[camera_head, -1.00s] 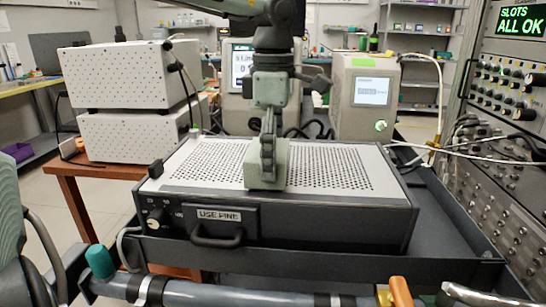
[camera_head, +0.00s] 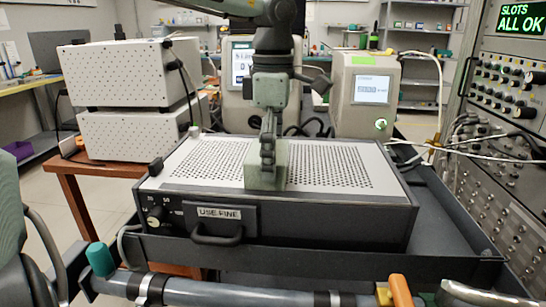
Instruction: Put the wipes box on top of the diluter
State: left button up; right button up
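The wipes box (camera_head: 254,178), a small grey-green block, stands on the perforated grey lid of a wide dark device, apparently the diluter (camera_head: 330,226), whose front has a knob, a handle and a "USE FINE" label. My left gripper (camera_head: 267,152) comes down from above, its arm entering at the top. Its visible finger overlaps the middle of the box and appears closed on it. The other finger is hidden. The box looks upright, its base at or very close to the lid. My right gripper is not in view.
Two stacked white instruments (camera_head: 125,73) stand at the left. Two beige instruments with screens, one of them at the right (camera_head: 350,110), stand behind the device. The dark tray (camera_head: 445,235) has free room at the right. A rack (camera_head: 505,150) with cables borders the right.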

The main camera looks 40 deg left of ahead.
pick_arm(q)
notch_tip(320, 180, up, 3)
jog(key=shift+r, duration=0.2)
notch_tip(320, 180, up, 8)
jog(key=shift+f, duration=0.1)
jog(key=shift+r, duration=0.4)
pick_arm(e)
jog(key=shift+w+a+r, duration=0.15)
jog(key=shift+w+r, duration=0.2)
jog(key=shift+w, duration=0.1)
